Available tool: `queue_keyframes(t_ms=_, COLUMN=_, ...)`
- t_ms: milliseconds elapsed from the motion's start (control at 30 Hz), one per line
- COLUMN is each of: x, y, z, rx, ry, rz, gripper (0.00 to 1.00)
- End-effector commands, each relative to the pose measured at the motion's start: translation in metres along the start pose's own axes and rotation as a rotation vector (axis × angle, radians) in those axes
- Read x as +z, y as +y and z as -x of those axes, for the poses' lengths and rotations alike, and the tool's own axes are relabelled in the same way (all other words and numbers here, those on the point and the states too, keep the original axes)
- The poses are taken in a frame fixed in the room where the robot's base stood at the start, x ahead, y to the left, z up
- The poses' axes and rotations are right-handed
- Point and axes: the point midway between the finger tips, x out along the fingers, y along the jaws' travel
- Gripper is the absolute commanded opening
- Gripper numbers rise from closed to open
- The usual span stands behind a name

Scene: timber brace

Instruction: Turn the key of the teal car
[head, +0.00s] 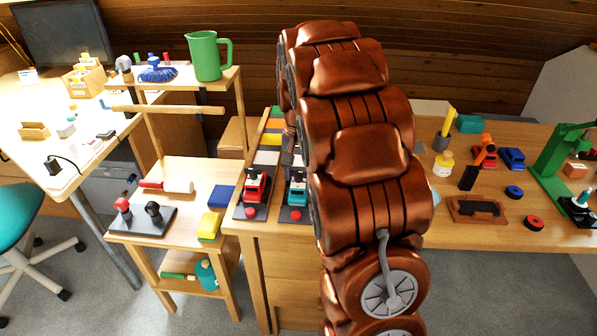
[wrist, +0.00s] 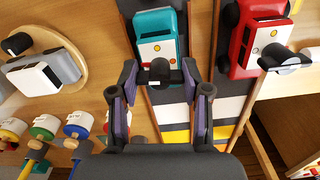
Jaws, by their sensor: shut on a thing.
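The teal car (wrist: 158,38) sits on a dark lane in the wrist view, its white panel facing me. Its key (wrist: 160,74) is a dark knob at the end of the car nearest my gripper. My gripper (wrist: 160,72) has its fingertips on both sides of this key and is shut on it. In the head view the teal car (head: 297,190) stands on the left side of the bench beside my arm. My gripper is mostly hidden behind the arm there.
A red car (wrist: 252,38) with its own key (wrist: 285,62) stands close beside the teal one. In the wrist view a round wooden stand (wrist: 40,70) and several coloured cylinders lie to the left. In the head view a green press (head: 560,165) stands far right.

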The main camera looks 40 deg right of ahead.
Motion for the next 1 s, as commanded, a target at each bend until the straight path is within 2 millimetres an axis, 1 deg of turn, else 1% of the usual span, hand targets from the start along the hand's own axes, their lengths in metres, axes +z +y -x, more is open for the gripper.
queue_keyframes(t_ms=233, x=0.0011, y=0.0002, z=-0.0013, rx=0.001, ry=-0.005, rz=-0.046, gripper=0.12)
queue_keyframes(t_ms=633, x=0.0011, y=0.0001, z=-0.0012, rx=0.000, ry=-0.004, rz=-0.051, gripper=0.12)
queue_keyframes(t_ms=667, x=0.0011, y=0.0000, z=-0.0012, rx=0.000, ry=-0.004, rz=-0.051, gripper=0.49)
queue_keyframes(t_ms=900, x=0.0005, y=0.0000, z=-0.0006, rx=0.000, ry=-0.002, rz=-0.051, gripper=0.73)
queue_keyframes(t_ms=1000, x=0.0004, y=0.0000, z=-0.0005, rx=0.000, ry=-0.002, rz=-0.051, gripper=0.73)
